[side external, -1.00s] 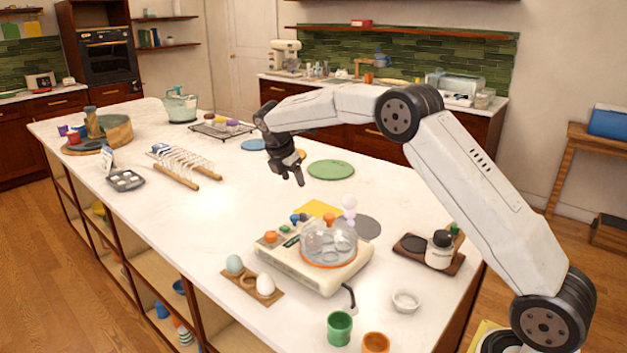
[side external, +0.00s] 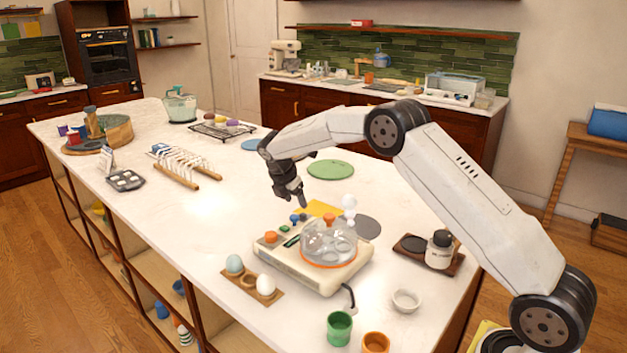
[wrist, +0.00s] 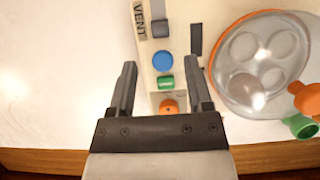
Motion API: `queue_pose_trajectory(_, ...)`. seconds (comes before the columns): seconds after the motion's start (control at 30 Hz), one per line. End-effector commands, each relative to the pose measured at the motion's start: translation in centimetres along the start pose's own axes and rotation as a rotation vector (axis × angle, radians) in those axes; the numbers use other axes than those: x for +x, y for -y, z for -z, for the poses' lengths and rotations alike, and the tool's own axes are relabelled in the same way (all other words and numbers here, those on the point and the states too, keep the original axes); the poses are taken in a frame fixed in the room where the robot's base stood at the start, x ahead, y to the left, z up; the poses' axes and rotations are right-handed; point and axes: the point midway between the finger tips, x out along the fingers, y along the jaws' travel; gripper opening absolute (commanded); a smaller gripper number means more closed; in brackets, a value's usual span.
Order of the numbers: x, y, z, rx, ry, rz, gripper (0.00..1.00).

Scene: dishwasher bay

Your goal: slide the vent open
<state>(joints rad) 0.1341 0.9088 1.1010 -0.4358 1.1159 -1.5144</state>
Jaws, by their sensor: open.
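A cream appliance (side external: 308,268) with a clear dome (side external: 328,238) stands on the white counter. In the wrist view its panel carries a "VENT" label (wrist: 140,20) beside a grey-blue slider (wrist: 160,28). Below the slider are a blue knob (wrist: 162,62), a green button (wrist: 166,83) and an orange knob (wrist: 168,107). My gripper (side external: 301,204) is above the panel's far end, close to the blue knob. In the wrist view my gripper (wrist: 159,70) is open and empty, its fingers on either side of the panel strip. The slider lies beyond the fingertips. I cannot tell whether anything is touched.
An egg holder (side external: 250,284) stands left of the appliance, a dark tray with a jar (side external: 439,250) to the right. A white bowl (side external: 406,301), a green cup (side external: 339,328) and an orange cup (side external: 375,342) are nearer the camera.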

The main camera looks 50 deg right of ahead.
Motion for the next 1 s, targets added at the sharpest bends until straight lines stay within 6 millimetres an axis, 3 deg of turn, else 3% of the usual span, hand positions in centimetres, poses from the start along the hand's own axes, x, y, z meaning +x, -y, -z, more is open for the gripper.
queue_pose_trajectory(0.4,4.9,0.1,0.0,0.001,-0.002,0.002,0.65)
queue_pose_trajectory(0.87,6.0,0.1,0.0,0.000,-0.002,0.000,0.65)
queue_pose_trajectory(1.0,6.0,0.1,0.0,0.000,-0.002,0.000,0.23)
